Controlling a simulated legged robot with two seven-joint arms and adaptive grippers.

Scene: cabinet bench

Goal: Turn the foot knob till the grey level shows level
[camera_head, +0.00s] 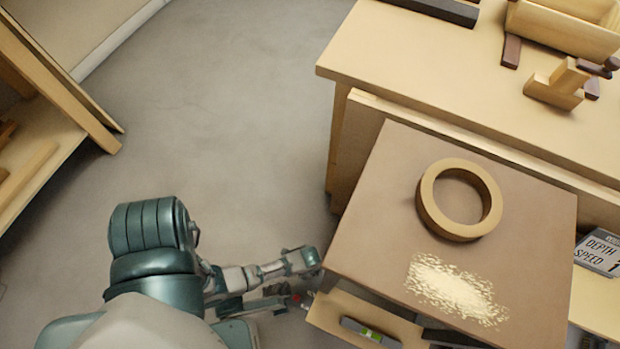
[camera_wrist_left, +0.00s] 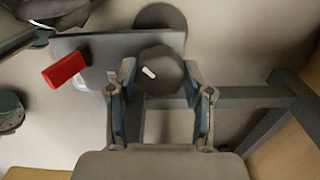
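The grey level (camera_head: 370,331) with a green vial lies on a pale wooden strip at the front of the bench-side stand. The vial's bubble is too small to read. The foot knob (camera_wrist_left: 160,78) is dark and round with a white mark, seen in the left wrist view. My left gripper (camera_wrist_left: 159,66) has its fingers apart, one on each side of the knob. I cannot tell whether they touch it. In the head view my left gripper (camera_head: 306,262) is low, just left of the stand's front left corner. The knob is not clearly visible there. My right gripper is not in view.
A brown tabletop (camera_head: 360,215) bears a tan ring (camera_head: 459,199) and pale shavings (camera_head: 455,290). A red tab (camera_wrist_left: 65,68) sticks out near the knob. A sign (camera_head: 600,251) reads DEPTH SPEED. A bench (camera_head: 440,70) stands behind.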

